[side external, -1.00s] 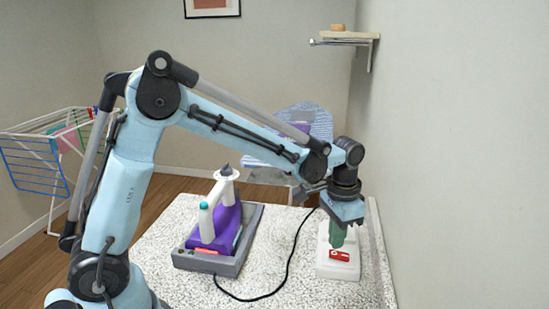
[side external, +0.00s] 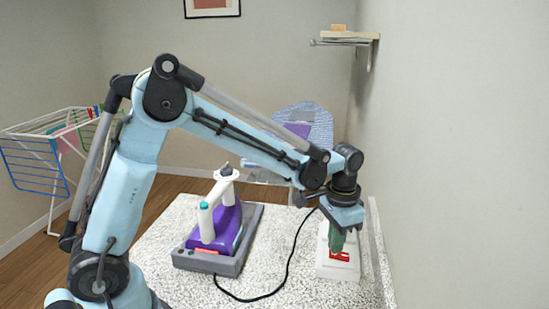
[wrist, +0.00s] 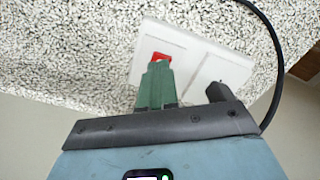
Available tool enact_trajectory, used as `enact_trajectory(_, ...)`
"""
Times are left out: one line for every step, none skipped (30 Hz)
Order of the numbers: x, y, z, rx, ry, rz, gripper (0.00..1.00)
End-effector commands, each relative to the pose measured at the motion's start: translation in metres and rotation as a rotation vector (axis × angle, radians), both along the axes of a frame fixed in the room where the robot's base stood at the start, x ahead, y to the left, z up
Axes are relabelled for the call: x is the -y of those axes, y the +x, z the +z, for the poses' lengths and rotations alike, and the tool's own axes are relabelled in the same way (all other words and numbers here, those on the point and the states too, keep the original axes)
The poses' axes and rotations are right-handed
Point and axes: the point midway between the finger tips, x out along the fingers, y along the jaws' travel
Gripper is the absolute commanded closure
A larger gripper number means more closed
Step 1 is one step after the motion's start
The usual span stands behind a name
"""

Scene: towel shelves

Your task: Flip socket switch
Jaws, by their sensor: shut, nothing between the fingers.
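The white socket block (side external: 350,271) lies on the speckled counter near the wall, with a red switch (side external: 340,257) at its near end. My gripper (side external: 338,243) has green fingers, shut with nothing between them, pointing down at the red switch. In the wrist view the fingers (wrist: 157,88) cover part of the switch (wrist: 160,57), and its far part shows just beyond the tips. I cannot tell for sure whether the tips touch it. The socket block (wrist: 190,52) also shows there, with a black plug (wrist: 222,92) and cable at its other end.
The wall (side external: 460,180) is close on the right. A small shelf (side external: 348,36) hangs above.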

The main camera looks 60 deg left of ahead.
Motion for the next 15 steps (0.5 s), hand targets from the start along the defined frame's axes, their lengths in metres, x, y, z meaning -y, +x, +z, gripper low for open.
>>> enact_trajectory(0.0, 0.0001, -0.0008, 0.0, 0.0, 0.0, 1.0)
enact_trajectory(0.0, 0.0001, -0.0012, 0.0, 0.0, 0.0, 1.0)
enact_trajectory(0.0, 0.0001, -0.0018, 0.0, 0.0, 0.0, 1.0)
enact_trajectory(0.0, 0.0001, -0.0021, 0.0, 0.0, 0.0, 1.0)
enact_trajectory(0.0, 0.0001, -0.0025, 0.0, 0.0, 0.0, 1.0)
enact_trajectory(0.0, 0.0001, -0.0031, 0.0, 0.0, 0.0, 1.0)
enact_trajectory(0.0001, 0.0002, -0.0035, 0.0, 0.0, 0.0, 1.0)
enact_trajectory(0.0001, 0.0002, -0.0039, 0.0, 0.0, 0.0, 1.0)
enact_trajectory(0.0001, 0.0002, -0.0044, 0.0, 0.0, 0.0, 1.0)
enact_trajectory(0.0001, 0.0002, -0.0048, 0.0, 0.0, 0.0, 1.0)
enact_trajectory(0.0001, 0.0002, -0.0052, 0.0, 0.0, 0.0, 1.0)
enact_trajectory(0.0001, 0.0002, -0.0058, 0.0, 0.0, 0.0, 1.0)
enact_trajectory(0.0001, 0.0002, -0.0062, 0.0, 0.0, 0.0, 1.0)
enact_trajectory(0.0001, 0.0002, -0.0066, 0.0, 0.0, 0.0, 1.0)
enact_trajectory(0.0, 0.0001, -0.0072, 0.0, 0.0, 0.0, 1.0)
